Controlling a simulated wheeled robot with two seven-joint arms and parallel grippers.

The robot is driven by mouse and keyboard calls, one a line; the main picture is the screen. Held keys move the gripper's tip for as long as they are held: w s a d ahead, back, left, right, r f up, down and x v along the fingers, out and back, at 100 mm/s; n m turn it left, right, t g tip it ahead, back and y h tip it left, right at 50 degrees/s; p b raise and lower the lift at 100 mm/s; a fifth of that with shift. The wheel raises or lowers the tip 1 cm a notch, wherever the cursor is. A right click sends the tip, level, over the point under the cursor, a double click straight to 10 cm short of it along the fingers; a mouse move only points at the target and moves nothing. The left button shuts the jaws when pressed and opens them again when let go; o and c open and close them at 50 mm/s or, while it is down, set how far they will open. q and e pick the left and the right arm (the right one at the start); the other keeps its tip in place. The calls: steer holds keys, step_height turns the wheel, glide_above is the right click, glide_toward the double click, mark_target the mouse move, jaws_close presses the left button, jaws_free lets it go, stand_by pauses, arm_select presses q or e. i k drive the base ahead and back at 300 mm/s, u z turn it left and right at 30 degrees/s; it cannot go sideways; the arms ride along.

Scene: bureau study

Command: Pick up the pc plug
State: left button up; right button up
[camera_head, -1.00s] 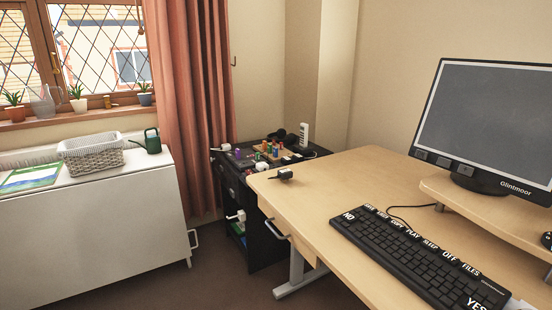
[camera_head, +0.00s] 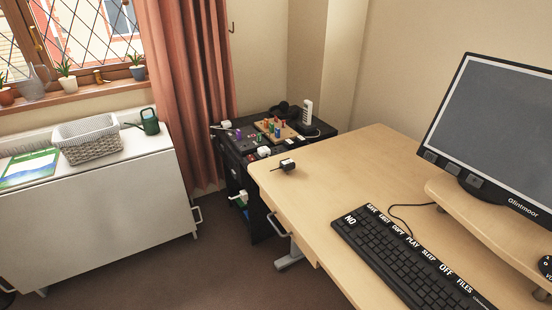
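A small black plug-like piece (camera_head: 287,165) lies on the wooden desk (camera_head: 335,160), near its far left corner. White plugs also show: one (camera_head: 225,124) at the left of the black cabinet's top, one (camera_head: 264,152) at its front edge, and one (camera_head: 241,196) at the cabinet's front, lower down. I cannot read any label, so I cannot tell for sure which is the pc plug. Neither of my grippers is in view.
The black cabinet (camera_head: 232,172) beside the desk also carries a pegboard (camera_head: 277,131) and a white handset (camera_head: 307,112). A keyboard (camera_head: 400,255) and a monitor (camera_head: 495,125) take up the desk's right. Carpet (camera_head: 215,265) is free between the desk and white cabinet (camera_head: 110,200).

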mark_target(288, 164)
steer(key=i, duration=0.15)
steer(key=k, duration=0.5)
steer(key=u, duration=1.6)
steer(key=i, duration=2.1)
steer(key=z, duration=1.8)
